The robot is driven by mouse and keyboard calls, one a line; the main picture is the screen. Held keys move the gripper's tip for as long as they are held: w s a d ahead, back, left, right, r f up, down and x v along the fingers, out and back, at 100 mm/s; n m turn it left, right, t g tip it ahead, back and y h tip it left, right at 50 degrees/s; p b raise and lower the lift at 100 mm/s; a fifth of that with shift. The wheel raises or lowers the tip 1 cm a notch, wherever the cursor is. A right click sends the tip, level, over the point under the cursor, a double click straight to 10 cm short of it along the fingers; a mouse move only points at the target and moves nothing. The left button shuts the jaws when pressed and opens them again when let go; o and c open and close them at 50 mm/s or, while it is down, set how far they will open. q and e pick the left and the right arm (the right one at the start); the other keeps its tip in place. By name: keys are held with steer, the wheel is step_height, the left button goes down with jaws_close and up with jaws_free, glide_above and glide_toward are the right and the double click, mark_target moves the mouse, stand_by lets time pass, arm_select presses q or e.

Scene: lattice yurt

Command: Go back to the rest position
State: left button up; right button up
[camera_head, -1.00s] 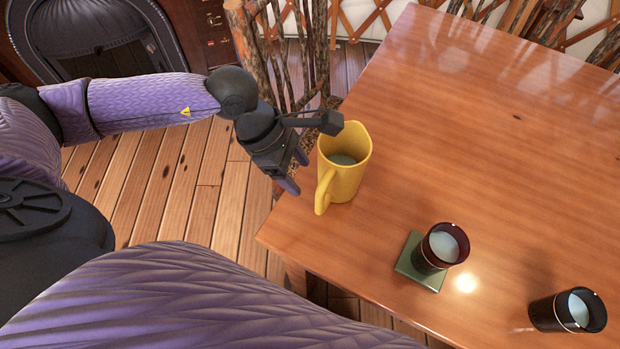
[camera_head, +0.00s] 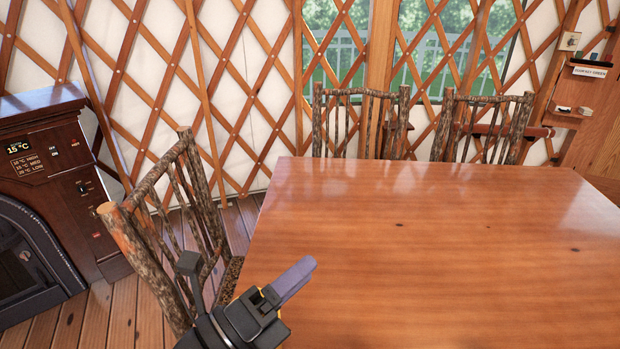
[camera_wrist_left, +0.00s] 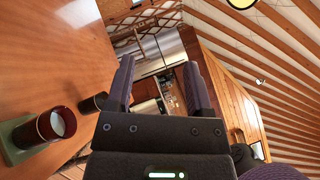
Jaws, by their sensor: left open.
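My left gripper (camera_head: 292,278) is at the bottom of the head view, in front of the table's near left edge. In the left wrist view its two purple fingers (camera_wrist_left: 160,78) are spread apart with nothing between them. A sliver of yellow shows beside the gripper in the head view; the rest of the yellow jug is hidden or out of frame. My right gripper is in neither view.
The wooden table (camera_head: 430,235) is bare in the head view. A log chair (camera_head: 185,225) stands close left of my gripper. The wrist view shows a dark red cup (camera_wrist_left: 45,130) on a green coaster (camera_wrist_left: 14,152) and another dark cup (camera_wrist_left: 92,103).

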arm_select(q)
steer(key=s+a+f+n+g+y, duration=0.1)
steer(key=a+f+n+y, duration=0.6)
steer(key=n, duration=0.5)
steer(key=s+a+f+n+g+y, duration=0.1)
steer(key=a+f+n+y, duration=0.45)
steer(key=n+y, duration=0.5)
steer(key=s+f+n+g+h, duration=0.2)
steer(key=s+f+n+g, duration=0.65)
steer(key=s+f, duration=0.4)
steer(key=s+f+m+g, duration=0.1)
steer(key=s+f, duration=0.2)
steer(key=f, duration=0.6)
steer(key=s+f+g, duration=0.1)
steer(key=s+f, duration=0.2)
steer(key=f, duration=0.5)
steer(key=s+a+f, duration=0.2)
steer(key=s+f, duration=0.6)
steer(key=s, duration=0.3)
steer(key=shift+s+a+f+g, duration=0.2)
steer(key=shift+a+g, duration=0.2)
steer(key=shift+g, duration=0.05)
